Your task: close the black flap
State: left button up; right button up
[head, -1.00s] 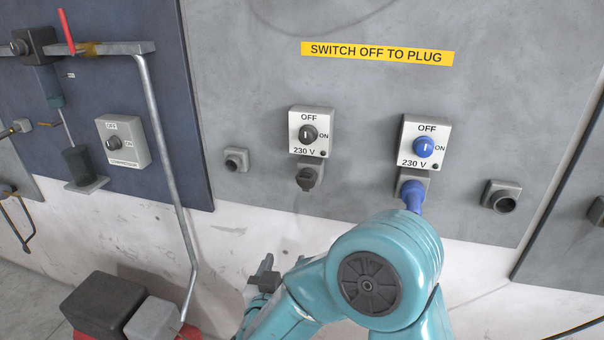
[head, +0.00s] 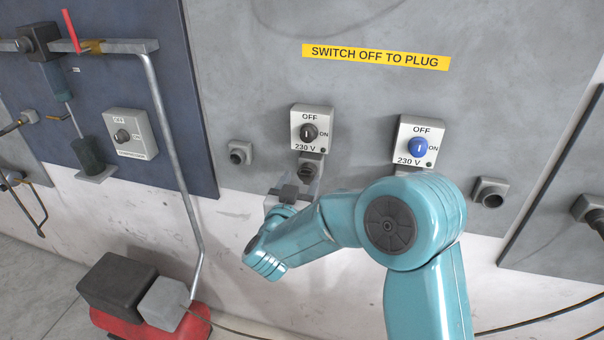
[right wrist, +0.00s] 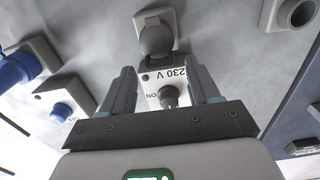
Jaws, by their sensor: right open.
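The black flap (right wrist: 157,43) is a dark round lid on a grey socket below the left 230 V switch box (head: 312,128). In the head view the socket (head: 311,166) shows just above my right gripper (head: 293,190). I cannot tell how far the flap stands open. In the right wrist view, which is upside down, the flap lies beyond the fingertips, and the box with its black knob (right wrist: 168,97) shows between the open, empty fingers. I see no contact with the flap. My left gripper is not in view.
A second 230 V box with a blue knob (head: 419,147) stands to the right; a blue plug (right wrist: 17,67) shows in the right wrist view. Round sockets (head: 240,152) (head: 490,192) flank the boxes. A metal pipe (head: 172,150) runs down at left. The wall between is flat.

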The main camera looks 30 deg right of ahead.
jog(key=shift+x, duration=0.8)
jog(key=shift+w+d, duration=0.2)
jog(key=c, duration=1)
jog(key=shift+d+r+g+y+p, duration=0.1)
jog(key=shift+r+g+y+p, duration=0.35)
jog(key=shift+p, duration=0.7)
jog(key=shift+w+p, duration=0.1)
jog(key=shift+p, duration=0.2)
jog(key=shift+d+f, duration=0.1)
jog(key=o, duration=1)
jog(key=shift+f, duration=0.1)
